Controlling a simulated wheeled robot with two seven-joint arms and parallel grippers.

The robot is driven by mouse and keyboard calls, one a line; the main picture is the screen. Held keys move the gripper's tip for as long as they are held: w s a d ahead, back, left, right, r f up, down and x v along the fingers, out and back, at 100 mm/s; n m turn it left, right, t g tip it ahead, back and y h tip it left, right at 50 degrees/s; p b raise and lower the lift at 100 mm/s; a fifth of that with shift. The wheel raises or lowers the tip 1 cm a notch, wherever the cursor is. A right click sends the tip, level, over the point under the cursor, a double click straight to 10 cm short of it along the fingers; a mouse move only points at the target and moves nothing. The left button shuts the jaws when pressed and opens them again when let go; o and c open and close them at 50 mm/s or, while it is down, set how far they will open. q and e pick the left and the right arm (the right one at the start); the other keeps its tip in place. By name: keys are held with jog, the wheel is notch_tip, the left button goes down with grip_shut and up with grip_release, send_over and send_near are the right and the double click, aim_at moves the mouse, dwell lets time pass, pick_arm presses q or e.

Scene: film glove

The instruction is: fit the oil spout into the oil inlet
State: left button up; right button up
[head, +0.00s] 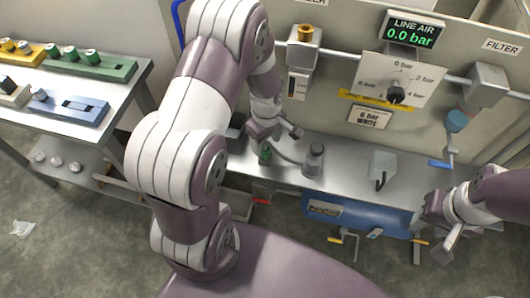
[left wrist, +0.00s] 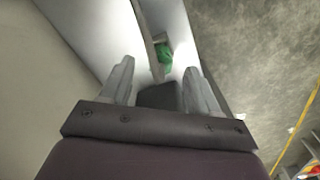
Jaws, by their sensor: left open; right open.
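My left gripper (head: 276,132) is open and empty above the bench, near a small green object (head: 265,154). In the left wrist view, a green object (left wrist: 164,53) shows beyond and between the spread fingers, apart from them. A grey canister (head: 314,160) stands upright on the bench to the right, with a thin curved grey piece on its left; I cannot tell whether this is the oil spout. A brass fitting (head: 305,32) tops a block on the panel; it may be the oil inlet. My right gripper (head: 436,236) is open and empty at the bench's front right.
A clear container (head: 383,166) with a dark part stands on the bench. The panel carries a dial (head: 396,92), a pressure display (head: 411,30) and a blue valve (head: 456,121). A side table (head: 75,95) with coloured trays stands left.

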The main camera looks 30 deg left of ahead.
aim_at(265, 149)
pick_arm(q)
notch_tip(265, 149, down, 5)
jog(key=shift+a+f+b, duration=0.1)
jog(key=shift+b, duration=0.55)
jog(key=shift+s, duration=0.1)
jog(key=shift+c, duration=0.5)
jog(key=shift+r, duration=0.2)
jog(key=c, duration=1)
